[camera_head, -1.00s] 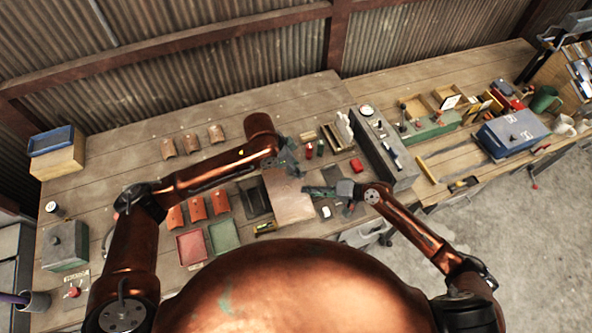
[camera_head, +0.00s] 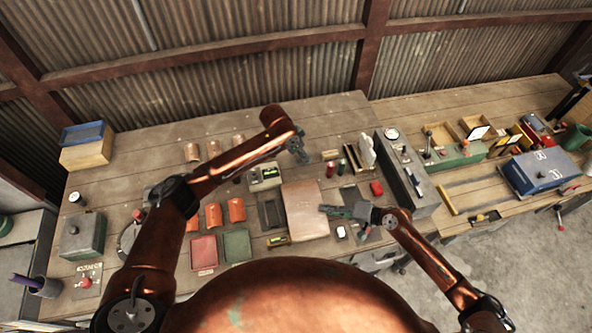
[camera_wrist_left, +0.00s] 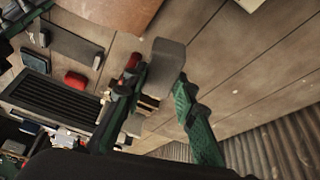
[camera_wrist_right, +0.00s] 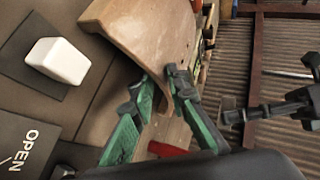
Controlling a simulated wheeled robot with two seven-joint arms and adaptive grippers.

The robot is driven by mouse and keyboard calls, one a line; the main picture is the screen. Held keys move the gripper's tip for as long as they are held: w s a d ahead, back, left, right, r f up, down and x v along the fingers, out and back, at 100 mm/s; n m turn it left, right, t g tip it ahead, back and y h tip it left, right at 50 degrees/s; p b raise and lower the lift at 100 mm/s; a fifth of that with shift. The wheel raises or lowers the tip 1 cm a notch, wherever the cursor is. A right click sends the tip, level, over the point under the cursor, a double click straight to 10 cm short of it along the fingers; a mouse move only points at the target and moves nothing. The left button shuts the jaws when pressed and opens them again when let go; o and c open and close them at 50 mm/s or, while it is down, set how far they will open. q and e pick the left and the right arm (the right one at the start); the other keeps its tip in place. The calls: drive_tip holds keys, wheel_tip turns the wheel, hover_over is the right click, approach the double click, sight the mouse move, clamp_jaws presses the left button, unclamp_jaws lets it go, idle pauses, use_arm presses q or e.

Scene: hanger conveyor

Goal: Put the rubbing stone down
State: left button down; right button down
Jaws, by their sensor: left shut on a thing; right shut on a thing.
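The rubbing stone looks to be the grey block (camera_wrist_left: 164,78) between the fingertips of my left gripper in the left wrist view. My left gripper (camera_wrist_left: 160,88) is shut on it. In the head view my left gripper (camera_head: 301,155) is over the bench, behind the brown curved panel (camera_head: 308,210); the stone is too small to make out there. My right gripper (camera_head: 338,211) is shut on the right edge of this panel. The right wrist view shows the panel's edge (camera_wrist_right: 140,38) between the right fingers (camera_wrist_right: 158,88).
A white block (camera_wrist_right: 58,60) lies on a dark pad beside the panel. A red item (camera_head: 376,188), a grey control box (camera_head: 405,180) and small bottles stand to the right. Red (camera_head: 204,252) and green trays lie left. The bench behind my left gripper is fairly clear.

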use_arm(q)
drive_tip(key=w+a+f+n, duration=0.1)
drive_tip(key=w+a+f, duration=0.1)
drive_tip(key=w+a, duration=0.15)
hover_over(295, 168)
drive_tip(key=shift+y, duration=0.3)
wheel_tip(295, 168, down, 5)
drive_tip(key=shift+d+r, duration=0.1)
drive_tip(key=shift+f, duration=2.4)
drive_tip(key=shift+f, duration=0.15)
drive_tip(key=c, duration=1.6)
unclamp_jaws()
drive_tip(key=v, duration=1.2)
drive_tip(key=shift+s, duration=0.15)
